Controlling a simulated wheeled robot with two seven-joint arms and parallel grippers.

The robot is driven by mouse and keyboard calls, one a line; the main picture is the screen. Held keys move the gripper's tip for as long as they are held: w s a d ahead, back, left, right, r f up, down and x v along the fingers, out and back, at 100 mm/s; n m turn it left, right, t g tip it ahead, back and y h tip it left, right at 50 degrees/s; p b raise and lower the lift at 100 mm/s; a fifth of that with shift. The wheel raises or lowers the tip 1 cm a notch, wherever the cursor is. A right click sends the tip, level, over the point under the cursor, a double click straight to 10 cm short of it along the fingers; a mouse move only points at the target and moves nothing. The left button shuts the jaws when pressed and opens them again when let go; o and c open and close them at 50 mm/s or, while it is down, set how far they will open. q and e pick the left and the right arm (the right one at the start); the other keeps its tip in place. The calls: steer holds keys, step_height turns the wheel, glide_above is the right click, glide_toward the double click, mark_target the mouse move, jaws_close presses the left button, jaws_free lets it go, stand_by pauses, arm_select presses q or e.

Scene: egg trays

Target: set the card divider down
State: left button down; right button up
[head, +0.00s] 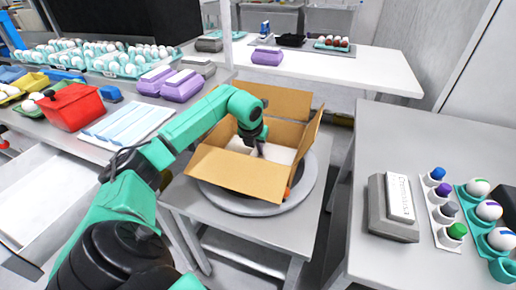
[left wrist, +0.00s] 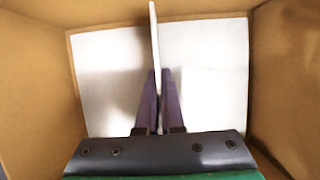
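An open brown cardboard box (head: 240,175) stands on a round grey turntable (head: 245,207). My left gripper (head: 259,150) reaches down into the box from above. In the left wrist view its two dark purple fingers (left wrist: 159,105) are closed on the thin card divider (left wrist: 154,35), which shows edge-on as a narrow white strip. A flat white surface (left wrist: 210,70) lies below it in the box and also shows in the head view (head: 282,154). I cannot tell whether the divider's lower edge touches it. My right gripper is out of view.
The box flaps (head: 287,102) stand open around my left arm. The left table holds trays of eggs (head: 110,62), purple cartons (head: 182,86) and a red container (head: 70,105). A grey carton (head: 385,225) and coloured-capped items stand on the right table.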

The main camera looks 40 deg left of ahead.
arm_select(q)
steer(key=c, duration=1.1)
jaws_free()
steer(key=shift+f, duration=0.1)
steer(key=shift+o, duration=0.2)
steer(key=shift+r, duration=0.35)
steer(key=v, duration=1.1)
steer(key=shift+s+d+r, duration=0.1)
steer(key=shift+s+r, duration=0.05)
steer(key=shift+r, duration=0.15)
steer(key=shift+p, duration=0.3)
